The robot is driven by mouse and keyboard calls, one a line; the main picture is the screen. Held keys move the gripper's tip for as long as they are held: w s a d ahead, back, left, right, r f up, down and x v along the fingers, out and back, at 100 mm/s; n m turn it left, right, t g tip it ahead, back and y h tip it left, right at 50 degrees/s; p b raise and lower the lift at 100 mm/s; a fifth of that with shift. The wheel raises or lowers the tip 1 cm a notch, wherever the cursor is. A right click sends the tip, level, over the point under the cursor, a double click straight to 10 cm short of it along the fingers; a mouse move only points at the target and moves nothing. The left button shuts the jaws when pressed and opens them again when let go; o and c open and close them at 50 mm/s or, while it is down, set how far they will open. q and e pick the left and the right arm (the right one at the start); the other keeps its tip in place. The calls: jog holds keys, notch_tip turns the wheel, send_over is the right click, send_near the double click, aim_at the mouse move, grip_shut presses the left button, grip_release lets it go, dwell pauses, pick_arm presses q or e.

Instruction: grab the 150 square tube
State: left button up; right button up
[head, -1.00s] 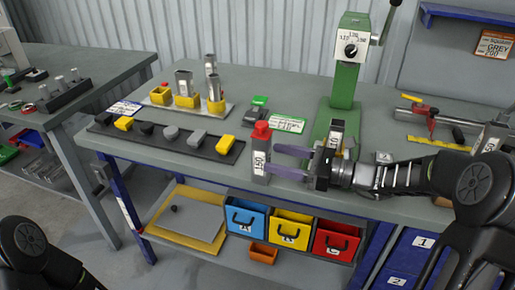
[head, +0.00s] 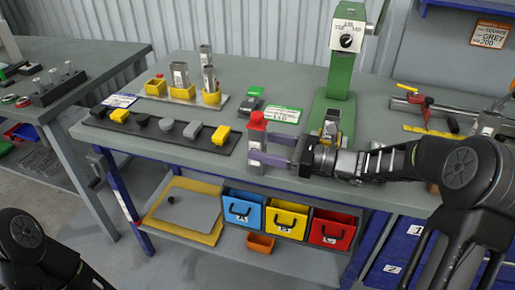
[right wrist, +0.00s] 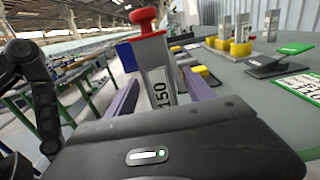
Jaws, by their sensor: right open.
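The 150 square tube (head: 256,133) is a grey upright square tube with a red cap and a 150 label, standing near the front edge of the grey table (head: 200,163). My right gripper (head: 262,150) reaches in from the right, open, with its purple fingers on either side of the tube. In the right wrist view the tube (right wrist: 155,70) stands between the two fingers (right wrist: 160,85), and its lower part is hidden behind the gripper body. I cannot tell whether either finger touches it. My left gripper is out of view.
A green press (head: 341,75) stands behind the right gripper. A dark strip (head: 165,133) with several grey and yellow pieces lies to the left. Behind it, yellow holders (head: 182,92) carry upright metal tubes. A green-labelled card (head: 282,114) lies behind the tube.

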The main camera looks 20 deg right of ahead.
jog(key=x, duration=0.4)
jog(key=shift+w+a+p, duration=0.2)
jog(key=shift+a+p, duration=0.15)
jog(key=shift+c, duration=0.2)
grip_shut()
dwell(0.6)
